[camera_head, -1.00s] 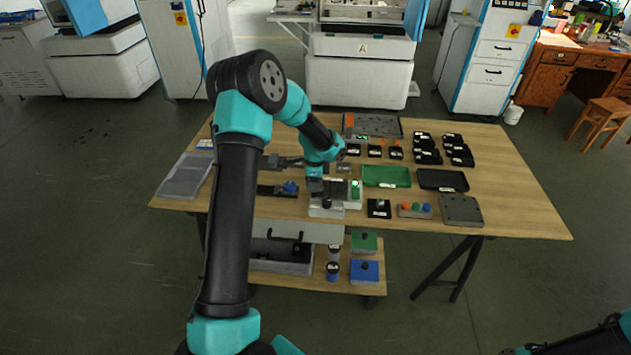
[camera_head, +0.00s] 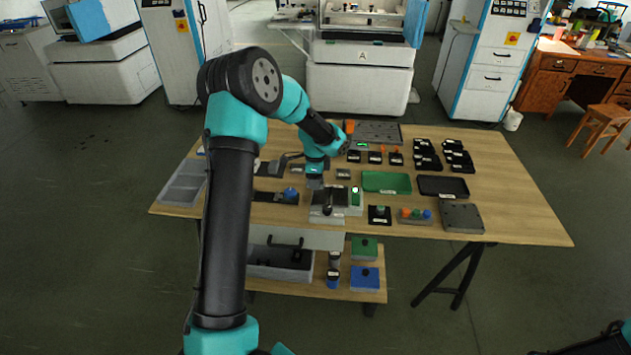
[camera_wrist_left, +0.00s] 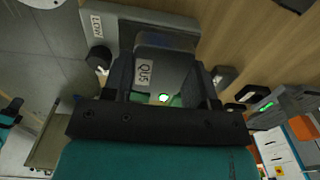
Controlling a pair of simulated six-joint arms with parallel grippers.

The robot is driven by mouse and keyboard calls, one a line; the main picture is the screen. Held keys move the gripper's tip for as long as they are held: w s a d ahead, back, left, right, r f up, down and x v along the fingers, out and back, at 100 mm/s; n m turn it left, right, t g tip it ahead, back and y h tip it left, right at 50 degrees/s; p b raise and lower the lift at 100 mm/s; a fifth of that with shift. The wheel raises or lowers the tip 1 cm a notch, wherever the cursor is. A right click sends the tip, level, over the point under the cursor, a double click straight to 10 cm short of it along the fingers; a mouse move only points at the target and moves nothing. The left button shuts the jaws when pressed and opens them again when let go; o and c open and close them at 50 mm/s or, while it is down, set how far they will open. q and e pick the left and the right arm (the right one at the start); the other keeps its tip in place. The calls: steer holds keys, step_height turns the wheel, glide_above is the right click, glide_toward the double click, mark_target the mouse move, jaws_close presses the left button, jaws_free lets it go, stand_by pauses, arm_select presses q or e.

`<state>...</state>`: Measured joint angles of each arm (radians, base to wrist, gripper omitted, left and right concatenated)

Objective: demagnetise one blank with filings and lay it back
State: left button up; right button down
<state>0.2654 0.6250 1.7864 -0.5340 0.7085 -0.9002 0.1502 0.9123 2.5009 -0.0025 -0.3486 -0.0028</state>
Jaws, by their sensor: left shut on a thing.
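My left gripper (camera_head: 315,181) is over the grey tabletop device (camera_head: 327,218) in the middle front of the table in the head view. In the left wrist view its two dark fingers (camera_wrist_left: 165,85) are shut on a grey block (camera_wrist_left: 172,62) with a small white label. Beyond the block is a larger grey plate (camera_wrist_left: 106,12) with its own label. A green light shows just below the block. I cannot tell whether the block touches the device. Filings are too small to make out. My right gripper is not in view; only part of that arm shows at the lower right.
A green tray (camera_head: 387,192) and a black tray (camera_head: 443,196) lie right of the device. Several small black holders (camera_head: 425,150) stand behind them. A box with a lit green lamp (camera_head: 355,207) adjoins the device. A grey tray (camera_head: 180,194) is at left. Right tabletop is bare.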

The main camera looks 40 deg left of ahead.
arm_select(q)
steer(key=shift+r, duration=1.65)
